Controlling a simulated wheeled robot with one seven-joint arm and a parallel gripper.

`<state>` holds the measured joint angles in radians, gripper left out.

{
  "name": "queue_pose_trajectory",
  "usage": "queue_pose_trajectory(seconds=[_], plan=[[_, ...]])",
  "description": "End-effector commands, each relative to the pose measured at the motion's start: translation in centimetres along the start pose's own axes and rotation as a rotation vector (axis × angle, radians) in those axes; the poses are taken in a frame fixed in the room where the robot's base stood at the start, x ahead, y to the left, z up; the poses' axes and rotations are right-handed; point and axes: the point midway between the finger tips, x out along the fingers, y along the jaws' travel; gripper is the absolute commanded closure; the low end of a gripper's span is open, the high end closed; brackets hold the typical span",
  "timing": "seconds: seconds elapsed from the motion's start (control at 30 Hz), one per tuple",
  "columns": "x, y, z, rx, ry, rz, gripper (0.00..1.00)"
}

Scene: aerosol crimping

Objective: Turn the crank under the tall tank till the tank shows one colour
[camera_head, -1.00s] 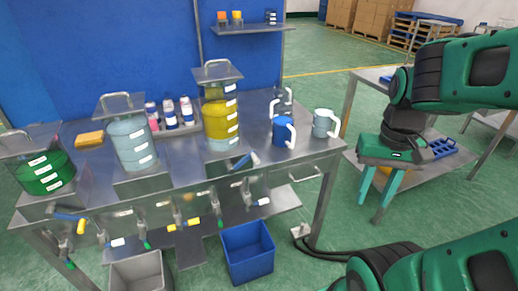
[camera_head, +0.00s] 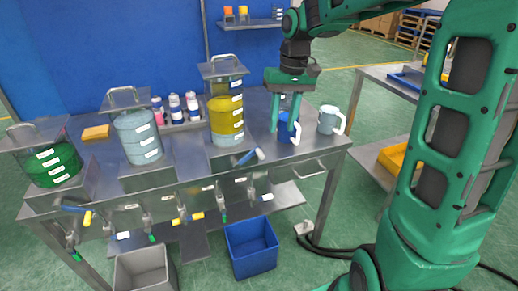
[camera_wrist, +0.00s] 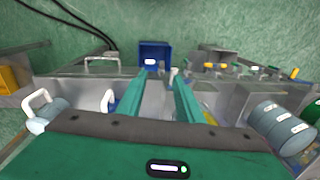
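The tall tank (camera_head: 227,118) stands at the right of the tank row, under a lid with a handle. It shows a thick yellow layer over a pale blue-grey layer at the bottom. My gripper (camera_head: 286,118) points down over the table, to the right of the tall tank and apart from the crank. The wrist view shows the fingers (camera_wrist: 158,88) spread.
A light blue mug (camera_head: 328,121) stands right of the gripper. A pale blue tank (camera_head: 137,137) and a green tank (camera_head: 52,166) stand to the left. Several taps hang along the table front. A blue bin (camera_head: 250,250) and a grey bin (camera_head: 145,272) stand below.

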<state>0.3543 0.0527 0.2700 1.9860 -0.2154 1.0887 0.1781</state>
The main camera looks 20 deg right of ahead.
Motion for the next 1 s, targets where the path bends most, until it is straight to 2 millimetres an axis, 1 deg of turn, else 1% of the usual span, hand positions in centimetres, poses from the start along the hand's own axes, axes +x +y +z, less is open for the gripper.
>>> queue_pose_trajectory(seconds=[0.03,0.13,0.27,0.37,0.8,0.9,1.0], plan=[[0.2,-1.0,-1.1,-0.022,-0.004,-0.017,0.67],[0.3,-2.5,-2.4,-0.053,-0.005,-0.041,0.67],[0.7,-3.3,-3.0,-0.07,-0.007,-0.055,0.67],[1.5,-3.5,-3.0,-0.072,-0.008,-0.057,0.67],[8.8,-3.9,-2.9,-0.073,-0.009,-0.055,0.67],[9.9,-4.0,-2.9,-0.072,-0.008,-0.055,0.67],[10.6,-4.0,-2.9,-0.072,-0.007,-0.054,0.67]])
